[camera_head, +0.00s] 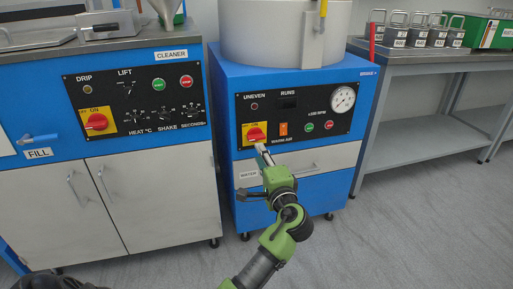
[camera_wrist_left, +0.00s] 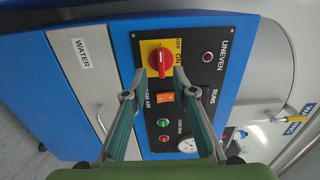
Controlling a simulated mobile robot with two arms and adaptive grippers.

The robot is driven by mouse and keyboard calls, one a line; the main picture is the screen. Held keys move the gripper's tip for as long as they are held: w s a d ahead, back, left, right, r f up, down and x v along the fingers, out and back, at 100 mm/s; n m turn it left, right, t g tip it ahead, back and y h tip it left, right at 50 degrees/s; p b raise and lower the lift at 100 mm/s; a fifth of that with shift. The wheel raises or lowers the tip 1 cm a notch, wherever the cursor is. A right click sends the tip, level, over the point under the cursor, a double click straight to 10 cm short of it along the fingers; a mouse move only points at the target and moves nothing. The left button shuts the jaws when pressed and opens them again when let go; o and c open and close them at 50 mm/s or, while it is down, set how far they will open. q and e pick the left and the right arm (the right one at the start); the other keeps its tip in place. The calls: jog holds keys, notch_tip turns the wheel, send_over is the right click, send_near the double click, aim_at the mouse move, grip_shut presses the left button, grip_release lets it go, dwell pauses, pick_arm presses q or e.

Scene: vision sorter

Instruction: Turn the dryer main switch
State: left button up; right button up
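The dryer main switch (camera_head: 256,132) is a red knob on a yellow plate, at the left of the dryer's black panel. The wrist view shows the knob (camera_wrist_left: 161,62) with its grip bar upright in that picture, and OFF and ON lettering along the plate's right edge. My left gripper (camera_head: 262,150) is just in front of and below the switch in the head view. In the wrist view the left gripper (camera_wrist_left: 162,78) is open, its two fingertips apart on either side of the knob's lower end. Contact cannot be told. My right gripper is not in view.
An orange rocker switch (camera_wrist_left: 165,97) and green and red buttons sit beside the main switch. A drawer labelled WATER (camera_head: 310,163) is below the panel. The cleaner cabinet (camera_head: 150,195) stands left with a similar red switch (camera_head: 97,122). A metal table (camera_head: 440,62) is right.

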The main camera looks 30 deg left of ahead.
pick_arm(q)
jog(key=v, duration=0.4)
dwell(0.4)
